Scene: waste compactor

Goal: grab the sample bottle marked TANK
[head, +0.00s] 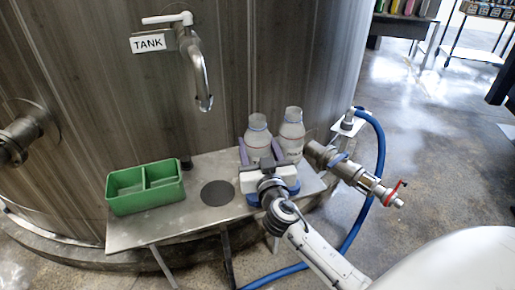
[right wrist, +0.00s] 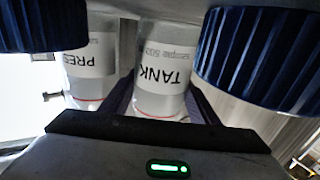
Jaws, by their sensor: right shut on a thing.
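Two clear bottles with white labels stand side by side at the back right of the metal table. The left one in the head view is the TANK bottle (head: 257,134); its TANK label shows upside down in the right wrist view (right wrist: 162,72). The other bottle (head: 292,128) has a label starting PRES (right wrist: 90,62). My right gripper (head: 260,153) has one finger on each side of the TANK bottle and is shut on it. I cannot tell whether its base rests on the table. My left gripper is not in view.
A green two-compartment caddy (head: 146,188) sits on the metal table (head: 190,217), beside a dark round disc (head: 217,193). A tap (head: 196,65) hangs over the table by the TANK sign (head: 149,43). A valve fitting (head: 365,180) and blue hose (head: 378,150) stand close right.

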